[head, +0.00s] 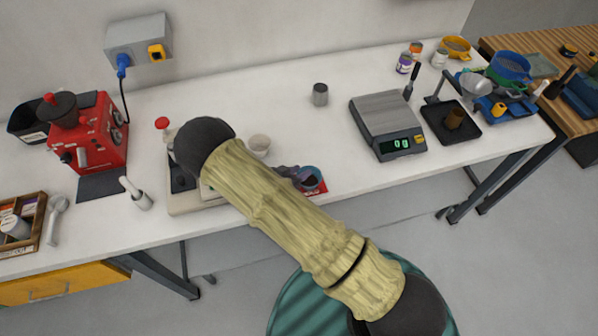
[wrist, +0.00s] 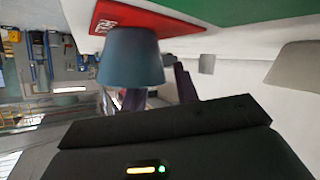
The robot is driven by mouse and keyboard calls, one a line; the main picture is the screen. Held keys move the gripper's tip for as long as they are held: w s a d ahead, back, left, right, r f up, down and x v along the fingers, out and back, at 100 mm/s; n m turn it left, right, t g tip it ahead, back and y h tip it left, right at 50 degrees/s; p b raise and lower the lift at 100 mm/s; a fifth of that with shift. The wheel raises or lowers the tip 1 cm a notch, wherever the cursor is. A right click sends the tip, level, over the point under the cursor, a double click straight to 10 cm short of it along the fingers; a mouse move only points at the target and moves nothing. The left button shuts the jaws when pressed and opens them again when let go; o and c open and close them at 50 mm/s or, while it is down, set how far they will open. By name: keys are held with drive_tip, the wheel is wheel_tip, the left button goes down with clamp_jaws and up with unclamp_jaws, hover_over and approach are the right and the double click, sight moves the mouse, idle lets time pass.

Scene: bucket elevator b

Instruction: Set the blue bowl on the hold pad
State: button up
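The blue bowl (head: 310,178) is at the front edge of the white bench, over the red hold pad (head: 322,189). In the wrist view, which is upside down, the bowl (wrist: 131,57) has its base toward the red pad (wrist: 170,22), which carries a white label. I cannot tell whether the base touches the pad. My gripper (head: 290,173) is at the bowl's left side in the head view. It appears shut on the bowl's wall, with a dark finger beside the bowl and another partly hidden by it. My arm covers part of the bench.
A scale (head: 386,122) stands to the right and a grey cup (head: 320,94) behind. A pale cup (head: 259,145) stands close behind my arm. A red machine (head: 88,135) is at the left. A green surface (wrist: 230,9) borders the wrist view. The bench between bowl and scale is clear.

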drive_tip(key=shift+r, duration=0.15)
drive_tip(key=b+v, duration=0.3)
drive_tip(key=v, duration=0.9)
drive_tip(key=shift+s, duration=0.1)
idle(0.5)
drive_tip(key=w+d+r+n+g+y, duration=0.2)
drive_tip(key=w+d+r+y, duration=0.4)
drive_tip(key=w+r+y, duration=0.3)
drive_tip(key=s+d+r+n+g, duration=0.1)
drive_tip(key=s+d+r+g, duration=0.1)
drive_tip(key=s+d+r, duration=0.2)
drive_tip(key=s+d+r+n+g, duration=0.2)
drive_tip(key=s+d+r+g, duration=0.1)
drive_tip(key=s+d, duration=0.8)
drive_tip(key=shift+d+r, duration=0.45)
drive_tip(key=shift+d, duration=0.6)
